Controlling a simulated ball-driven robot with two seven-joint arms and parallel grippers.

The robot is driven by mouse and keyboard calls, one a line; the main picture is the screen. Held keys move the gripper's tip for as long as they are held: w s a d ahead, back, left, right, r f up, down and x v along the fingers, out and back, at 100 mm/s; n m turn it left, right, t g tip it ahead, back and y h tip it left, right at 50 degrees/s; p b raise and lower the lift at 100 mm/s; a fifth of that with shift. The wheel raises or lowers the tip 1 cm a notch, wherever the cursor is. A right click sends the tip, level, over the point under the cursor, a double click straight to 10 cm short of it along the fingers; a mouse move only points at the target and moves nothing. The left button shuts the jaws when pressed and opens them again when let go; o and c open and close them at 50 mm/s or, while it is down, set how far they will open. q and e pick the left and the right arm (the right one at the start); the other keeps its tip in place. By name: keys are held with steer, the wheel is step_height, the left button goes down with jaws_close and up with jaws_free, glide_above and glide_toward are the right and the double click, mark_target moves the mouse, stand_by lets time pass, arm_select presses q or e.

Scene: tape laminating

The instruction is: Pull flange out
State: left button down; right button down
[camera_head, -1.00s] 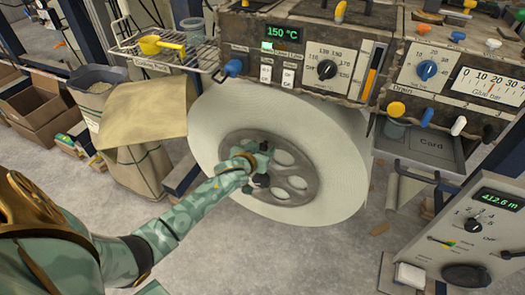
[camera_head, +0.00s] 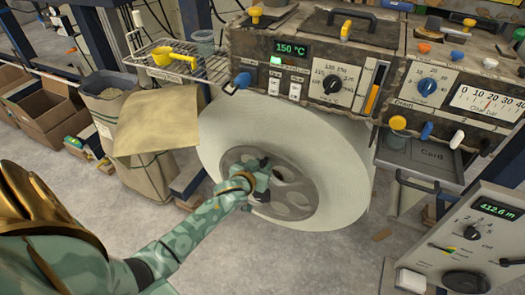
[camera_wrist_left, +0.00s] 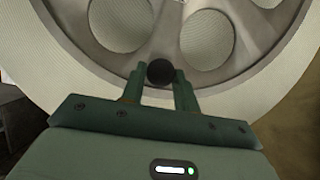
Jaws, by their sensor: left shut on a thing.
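The flange (camera_head: 298,204) is a grey disc with large round holes, at the front face of a big white roll (camera_head: 346,168) under the machine. My left gripper (camera_head: 260,176) is in front of the flange, left of its visible middle. In the left wrist view, the two fingers of my left gripper (camera_wrist_left: 159,86) are shut on a dark round knob (camera_wrist_left: 160,72). The flange (camera_wrist_left: 248,40) fills the background there, with the white roll around it. The gripper and forearm hide part of the flange in the head view. My right gripper is not in view.
The machine (camera_head: 300,50) with knobs and switches overhangs the roll. A brown sack (camera_head: 155,135) stands left of the roll. A grey drawer (camera_head: 415,160) and a meter box (camera_head: 470,240) are at the right.

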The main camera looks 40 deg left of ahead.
arm_select(q)
steer(key=c, duration=1.4)
jaws_free()
steer(key=shift+s+d+f, duration=0.1)
steer(key=shift+s+f, duration=0.05)
steer(key=shift+f, duration=0.1)
steer(key=o, duration=0.3)
steer(key=shift+r, duration=0.15)
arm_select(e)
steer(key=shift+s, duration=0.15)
arm_select(q)
steer(key=shift+s+r, duration=0.2)
steer(key=p+v, duration=0.7)
steer(key=v, duration=0.9)
steer(key=shift+f, duration=0.1)
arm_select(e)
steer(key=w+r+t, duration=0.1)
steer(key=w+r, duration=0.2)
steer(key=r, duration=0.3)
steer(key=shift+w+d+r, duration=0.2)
